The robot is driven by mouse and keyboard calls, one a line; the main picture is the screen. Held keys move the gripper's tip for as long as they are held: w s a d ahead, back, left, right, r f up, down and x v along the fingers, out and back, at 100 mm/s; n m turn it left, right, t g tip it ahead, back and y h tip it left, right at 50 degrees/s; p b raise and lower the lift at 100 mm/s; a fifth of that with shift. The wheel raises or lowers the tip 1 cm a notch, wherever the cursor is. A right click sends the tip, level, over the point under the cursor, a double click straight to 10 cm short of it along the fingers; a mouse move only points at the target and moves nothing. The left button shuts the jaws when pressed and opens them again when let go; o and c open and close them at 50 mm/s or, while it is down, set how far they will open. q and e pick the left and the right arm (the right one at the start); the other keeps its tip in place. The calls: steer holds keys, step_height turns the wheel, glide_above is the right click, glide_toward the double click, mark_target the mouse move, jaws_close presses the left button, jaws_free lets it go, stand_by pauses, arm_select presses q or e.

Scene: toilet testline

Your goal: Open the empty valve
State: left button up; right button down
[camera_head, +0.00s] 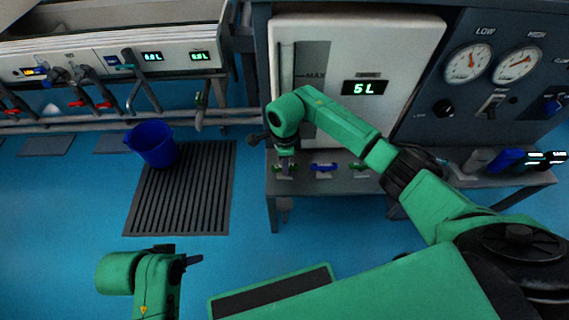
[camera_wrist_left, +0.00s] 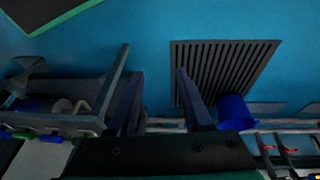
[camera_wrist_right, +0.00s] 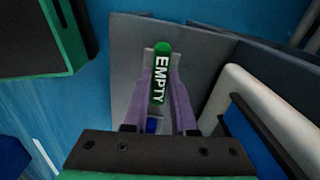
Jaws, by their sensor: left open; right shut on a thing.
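The green empty valve handle (camera_wrist_right: 160,80), marked EMPTY in white letters, lies lengthwise between the fingers of my right gripper (camera_wrist_right: 161,72) in the right wrist view. My right gripper is shut on it. In the head view my right gripper (camera_head: 284,160) reaches down to the left end of the shelf below the 5 L tank (camera_head: 350,50); the gripper largely hides the valve there. My left gripper (camera_head: 185,258) is open and empty over the floor at the lower left, and its fingers also show apart in the left wrist view (camera_wrist_left: 160,85).
A blue handle (camera_head: 322,167) and another green handle (camera_head: 359,168) sit on the same shelf (camera_head: 310,184). A blue bucket (camera_head: 151,145) stands on the floor grate (camera_head: 185,195). A control panel with gauges (camera_head: 468,63) is at the right.

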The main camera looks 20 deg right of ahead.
steer(key=n+b, duration=0.2)
steer(key=n, duration=0.3)
steer(key=shift+f, duration=0.1)
arm_select(q)
steer(key=w+d+f+t+h+b, duration=0.1)
steer(key=w+d+f+t+h, duration=0.2)
steer(key=d, duration=0.4)
steer(key=shift+w+d+f+t, duration=0.35)
steer(key=shift+w+f+t, duration=0.25)
steer(key=shift+f, duration=0.45)
arm_select(e)
steer(key=shift+n, duration=1.4)
steer(key=c, duration=0.7)
jaws_free()
arm_select(q)
steer(key=s+a+r+g+y+p, duration=0.3)
steer(key=s+a+r+g, duration=0.1)
steer(key=a, duration=0.3)
steer(key=shift+a+r, duration=0.3)
steer(key=shift+r, duration=0.2)
arm_select(e)
step_height(320, 180, up, 15)
steer(key=shift+f, duration=0.1)
